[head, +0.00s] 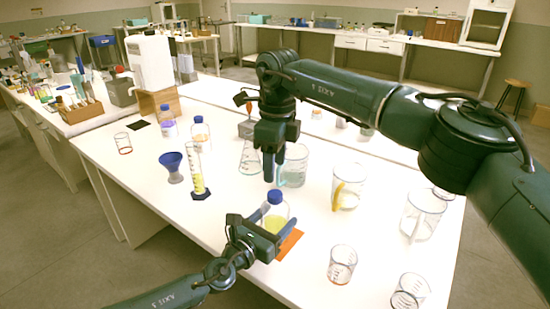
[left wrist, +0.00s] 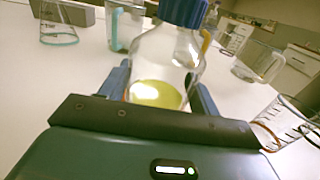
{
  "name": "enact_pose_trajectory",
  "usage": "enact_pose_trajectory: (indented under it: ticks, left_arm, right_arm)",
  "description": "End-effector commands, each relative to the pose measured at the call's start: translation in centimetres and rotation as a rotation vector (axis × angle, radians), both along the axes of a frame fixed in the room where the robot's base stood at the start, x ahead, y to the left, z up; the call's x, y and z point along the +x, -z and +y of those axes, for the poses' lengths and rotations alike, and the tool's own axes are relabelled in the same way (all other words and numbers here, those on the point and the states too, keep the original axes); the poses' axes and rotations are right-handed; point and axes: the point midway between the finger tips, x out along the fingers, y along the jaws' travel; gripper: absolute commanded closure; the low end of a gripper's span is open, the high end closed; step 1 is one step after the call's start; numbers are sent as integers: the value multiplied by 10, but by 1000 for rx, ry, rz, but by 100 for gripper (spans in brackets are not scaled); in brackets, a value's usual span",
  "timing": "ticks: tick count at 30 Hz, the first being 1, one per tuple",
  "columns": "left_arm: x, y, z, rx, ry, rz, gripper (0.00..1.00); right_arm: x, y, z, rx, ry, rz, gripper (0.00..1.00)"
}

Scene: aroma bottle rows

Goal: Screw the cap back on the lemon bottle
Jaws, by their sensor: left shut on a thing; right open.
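The lemon bottle (head: 272,223) is clear glass with yellow liquid and stands upright at the orange mat (head: 291,243). It also shows in the left wrist view (left wrist: 160,65). The blue cap (head: 275,197) sits on its neck and shows at the top edge of the left wrist view (left wrist: 184,10); I cannot tell how tight it is. My left gripper (head: 268,219) is shut around the bottle's body from the front. My right gripper (head: 274,170) points down above the cap, open and empty, apart from it.
A graduated cylinder (head: 197,178) and blue funnel (head: 172,166) stand to the left. Behind are a flask (head: 250,160) and a beaker (head: 295,165). Beakers stand to the right, including a small one (head: 341,264). The white table (head: 150,205) is clear at the front left.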

Motion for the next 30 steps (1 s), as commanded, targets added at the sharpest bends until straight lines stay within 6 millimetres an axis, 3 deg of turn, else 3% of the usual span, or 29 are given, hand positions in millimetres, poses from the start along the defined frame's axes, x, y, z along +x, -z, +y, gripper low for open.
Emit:
enact_pose_trajectory:
  ticks: [9, 15, 21, 30]
  left_arm:
    - [0, 0, 0, 0, 0, 0, 100]
    - [0, 0, 0, 0, 0, 0, 100]
    - [0, 0, 0, 0, 0, 0, 100]
    - [0, 0, 0, 0, 0, 0, 100]
  right_arm:
    - [-1, -4, 0, -30, -686, -1, 50]
    - [-2, -5, 0, -39, -1049, 2, 50]
    - [-2, -6, 0, -43, -1248, 5, 50]
    - [-2, -7, 0, -43, -1293, 5, 50]
